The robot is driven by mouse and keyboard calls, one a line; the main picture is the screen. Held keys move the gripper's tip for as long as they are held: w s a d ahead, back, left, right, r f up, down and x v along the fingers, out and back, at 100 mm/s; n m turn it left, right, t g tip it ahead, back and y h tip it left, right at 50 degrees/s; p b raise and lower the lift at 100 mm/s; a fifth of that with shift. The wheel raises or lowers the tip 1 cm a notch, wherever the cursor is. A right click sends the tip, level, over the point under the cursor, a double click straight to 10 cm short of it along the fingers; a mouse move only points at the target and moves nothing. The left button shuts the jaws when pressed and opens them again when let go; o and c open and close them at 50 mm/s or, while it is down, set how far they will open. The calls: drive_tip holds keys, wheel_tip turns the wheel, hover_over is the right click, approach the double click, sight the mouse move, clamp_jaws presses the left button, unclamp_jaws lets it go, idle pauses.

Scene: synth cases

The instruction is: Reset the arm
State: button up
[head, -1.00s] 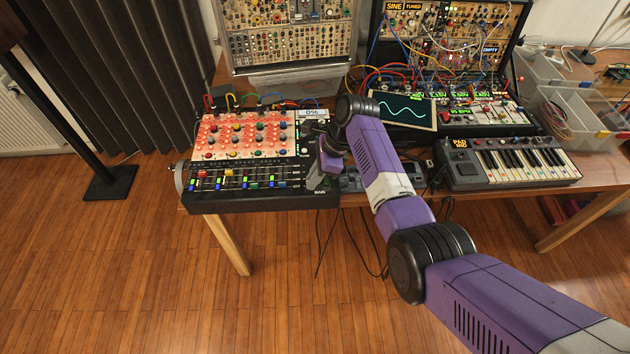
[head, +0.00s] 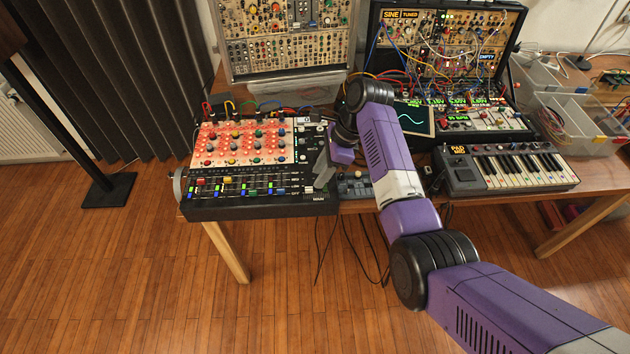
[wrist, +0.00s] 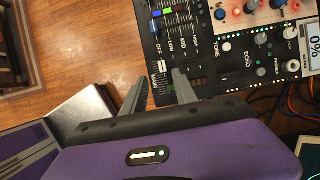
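My gripper (head: 320,172) is at the right end of the black mixer (head: 250,208), above its faders. In the wrist view the two grey fingers (wrist: 162,76) are apart with nothing held between them. The white fader cap marked MAIN (wrist: 162,66) shows near the fingertips; I cannot tell whether they touch it. My purple arm (head: 385,150) reaches over the desk from the lower right.
A small keyboard (head: 510,170) and a wave screen (head: 412,118), partly behind my arm, are on the right. Modular synth cases (head: 450,50) stand at the back with loose cables. Clear bins (head: 575,125) are at far right. Floor in front is clear.

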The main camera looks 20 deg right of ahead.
drive_tip(key=shift+v, duration=0.85)
